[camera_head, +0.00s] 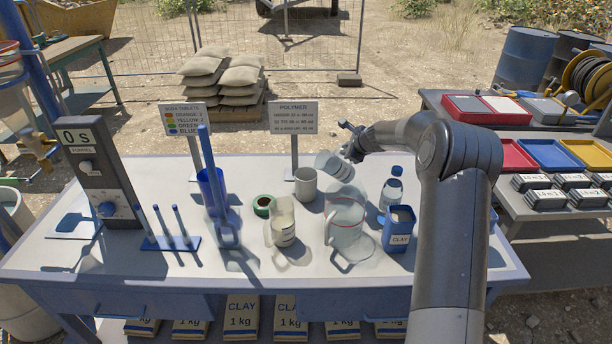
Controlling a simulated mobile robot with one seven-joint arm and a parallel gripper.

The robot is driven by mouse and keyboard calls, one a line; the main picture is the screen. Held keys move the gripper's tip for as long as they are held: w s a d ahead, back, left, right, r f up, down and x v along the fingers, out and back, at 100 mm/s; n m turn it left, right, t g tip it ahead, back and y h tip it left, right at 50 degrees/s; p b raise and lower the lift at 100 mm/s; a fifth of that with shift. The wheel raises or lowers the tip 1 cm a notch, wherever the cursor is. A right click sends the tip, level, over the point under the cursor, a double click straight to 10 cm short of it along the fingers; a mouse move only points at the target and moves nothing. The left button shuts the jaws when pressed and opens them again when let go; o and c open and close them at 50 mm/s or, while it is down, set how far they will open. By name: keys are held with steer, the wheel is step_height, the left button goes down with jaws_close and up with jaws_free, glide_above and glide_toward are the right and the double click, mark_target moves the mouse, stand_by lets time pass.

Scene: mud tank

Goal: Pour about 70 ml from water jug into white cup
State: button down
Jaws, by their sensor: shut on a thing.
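A white cup (306,186) stands upright near the middle of the table, in front of the polymer sign. My gripper (352,146) is behind and to the right of it, shut on a clear, pale vessel (335,167). This vessel is tilted above the table, just right of the white cup. I cannot tell what is in it or whether anything flows from it. A large clear jug with a red rim (345,222) stands upright on the table, in front of the held vessel. A pale, labelled jug with a handle (282,225) stands to its left.
A small bottle (392,190) and a blue clay container (398,230) stand right of the large jug, near my arm. A green ring-shaped item (263,205), a blue upright stand (222,205) and a grey timer unit (93,170) are leftward.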

steer(key=shift+s+a+r+n+h, duration=0.1)
steer(key=shift+a+r+n+h, duration=0.15)
steer(key=shift+r, duration=0.2)
steer(key=shift+a+r+n+h, duration=0.15)
steer(key=shift+r+h, duration=0.1)
steer(key=shift+r, duration=0.15)
steer(key=shift+r+t, duration=0.1)
steer(key=shift+t, duration=0.2)
steer(key=shift+s+a+r+h, duration=0.1)
steer(key=shift+a+r+h, duration=0.1)
steer(key=shift+r+h, duration=0.1)
steer(key=shift+s+a+r+n+h+p, duration=0.15)
steer(key=shift+a+r+n+h+p, duration=0.15)
steer(key=shift+a+r+n, duration=0.1)
steer(key=shift+s+a+r+n+t+h+p, duration=0.3)
steer(key=shift+a+r+t+h+p, duration=0.2)
steer(key=shift+p, duration=0.6)
stand_by(1.1)
steer(key=shift+f, duration=0.1)
